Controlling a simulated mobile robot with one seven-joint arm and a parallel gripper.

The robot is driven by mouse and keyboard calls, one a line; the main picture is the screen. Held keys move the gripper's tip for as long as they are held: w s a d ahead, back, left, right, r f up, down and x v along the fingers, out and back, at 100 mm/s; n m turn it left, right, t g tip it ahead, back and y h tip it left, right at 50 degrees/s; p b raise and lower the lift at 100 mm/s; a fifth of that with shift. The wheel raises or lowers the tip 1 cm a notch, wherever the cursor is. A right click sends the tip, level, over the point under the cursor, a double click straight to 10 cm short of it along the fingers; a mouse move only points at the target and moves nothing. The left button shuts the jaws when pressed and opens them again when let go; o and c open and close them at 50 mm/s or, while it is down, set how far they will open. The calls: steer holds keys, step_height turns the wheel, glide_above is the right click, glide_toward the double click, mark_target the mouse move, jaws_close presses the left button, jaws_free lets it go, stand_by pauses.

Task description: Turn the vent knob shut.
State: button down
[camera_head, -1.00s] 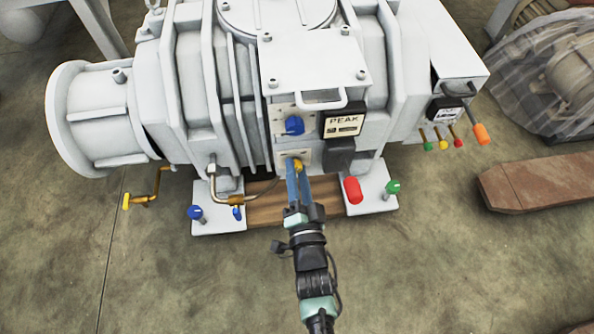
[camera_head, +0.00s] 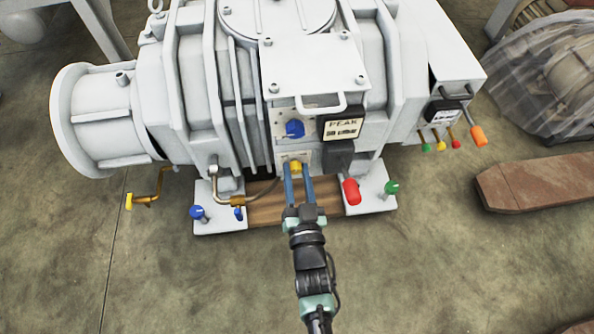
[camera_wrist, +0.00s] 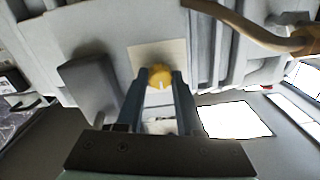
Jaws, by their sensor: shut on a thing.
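A small round yellow knob (camera_head: 296,166) sits on a pale plate low on the front of the white vacuum pump (camera_head: 318,72). In the wrist view the knob (camera_wrist: 160,75) shows between my fingertips, with a short white mark on its face. My gripper (camera_head: 298,172) reaches it from the front, its two blue fingers one on each side of the knob. In the wrist view my gripper (camera_wrist: 159,80) is shut on the knob. The fingers partly cover the knob's sides. No lettering for the knob is readable.
A blue knob (camera_head: 294,129) and a PEAK display (camera_head: 343,128) are just above. A dark box (camera_head: 338,156) and a red handle (camera_head: 352,191) are close on the right. A brass pipe (camera_head: 228,196) is on the left. The floor in front is clear.

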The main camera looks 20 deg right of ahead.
steer(key=n, duration=0.4)
steer(key=shift+n, duration=0.3)
steer(key=shift+f+n, duration=0.1)
steer(key=shift+n, duration=1.9)
steer(key=c, duration=0.5)
jaws_free()
steer(key=shift+c, duration=0.2)
steer(key=shift+s, duration=0.1)
